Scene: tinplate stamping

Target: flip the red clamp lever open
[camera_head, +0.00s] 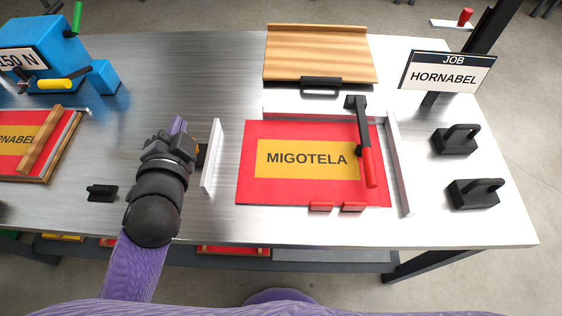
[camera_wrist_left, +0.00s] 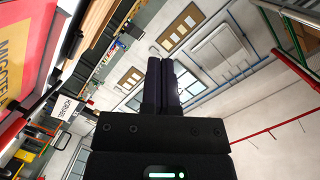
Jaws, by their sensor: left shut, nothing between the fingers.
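The clamp lever is a black arm with a red grip (camera_head: 368,167). It runs from a black pivot at the back rail forward over the right part of the red MIGOTELA sheet (camera_head: 247,190), and lies down over it. My left gripper (camera_head: 178,126) is shut and empty, left of the sheet and well apart from the lever. A white upright guide plate (camera_head: 212,157) stands between gripper and sheet. My right gripper is not in view.
A wooden board (camera_head: 320,52) with a black handle lies behind the sheet. A JOB HORNABEL sign (camera_head: 446,72) and two black handled blocks (camera_head: 455,140) stand at right. Two small red blocks (camera_head: 321,206) sit at the sheet's front edge. A blue device (camera_head: 35,40) stands at left.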

